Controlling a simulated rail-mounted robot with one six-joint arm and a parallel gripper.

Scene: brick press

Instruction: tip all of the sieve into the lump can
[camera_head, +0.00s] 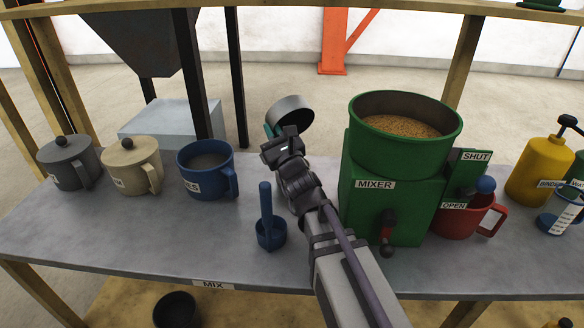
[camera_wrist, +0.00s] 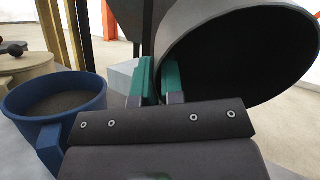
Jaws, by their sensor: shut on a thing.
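My gripper (camera_head: 275,136) is shut on a round grey vessel (camera_head: 290,114), which I take to be the sieve, and holds it above the back of the bench. In the wrist view the gripper's teal fingers (camera_wrist: 158,88) are at the left side of the sieve (camera_wrist: 222,52), which is tilted with its dark inside facing the camera. I see no contents in it; its mesh cannot be made out. I cannot tell which vessel is the lump can. An open black can (camera_head: 177,311) sits below the bench's front edge, its label not visible.
A blue mug (camera_head: 207,170) with grey powder, its label partly hidden, stands left beside lidded beige (camera_head: 131,168) and grey (camera_head: 68,165) pots. A blue scoop (camera_head: 268,232) stands in front. The green mixer (camera_head: 392,198), filled with grain, and a red jug (camera_head: 452,222) stand right.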

